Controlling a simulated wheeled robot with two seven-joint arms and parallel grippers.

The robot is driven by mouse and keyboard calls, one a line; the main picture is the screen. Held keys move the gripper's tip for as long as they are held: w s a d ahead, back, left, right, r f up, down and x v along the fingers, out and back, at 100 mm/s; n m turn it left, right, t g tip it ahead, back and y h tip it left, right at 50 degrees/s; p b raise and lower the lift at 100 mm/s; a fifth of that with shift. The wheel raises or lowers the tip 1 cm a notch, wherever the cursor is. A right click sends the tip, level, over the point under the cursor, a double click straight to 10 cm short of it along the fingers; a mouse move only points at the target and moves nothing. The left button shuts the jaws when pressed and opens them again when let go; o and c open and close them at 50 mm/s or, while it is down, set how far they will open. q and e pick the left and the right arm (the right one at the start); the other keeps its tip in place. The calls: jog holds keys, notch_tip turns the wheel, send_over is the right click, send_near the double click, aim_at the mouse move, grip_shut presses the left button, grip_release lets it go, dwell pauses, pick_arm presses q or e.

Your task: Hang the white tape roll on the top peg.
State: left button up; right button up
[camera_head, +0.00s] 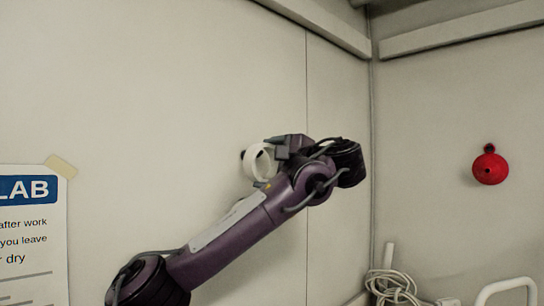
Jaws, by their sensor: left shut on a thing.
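The white tape roll (252,163) is up against or close to the pale wall, left of the corner, with its ring opening partly in view. My left gripper (274,151) is shut on its right side. A small dark piece (243,154), which looks like a peg on the wall, shows at the roll's left edge. I cannot tell whether it passes through the roll's hole or sits behind it. No other peg shows here. My right gripper is not in view.
A red round object (490,167) hangs on the right wall. A lab notice (32,235) is taped to the wall at the left. A coiled pale cable (393,287) and a white rail (508,284) are at the lower right. The wall above the roll is clear.

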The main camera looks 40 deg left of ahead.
pick_arm(q)
jog(key=shift+a+r+p, duration=0.1)
jog(key=shift+a+p, duration=0.8)
jog(key=shift+p, duration=0.6)
jog(key=shift+a+f+b, duration=0.2)
jog(key=shift+f+b, duration=0.15)
jog(key=shift+w+a+f+b, duration=0.15)
jog(key=shift+a+f+b, duration=0.3)
jog(key=shift+a, duration=0.1)
jog(key=shift+r, duration=0.1)
jog(key=o, duration=0.9)
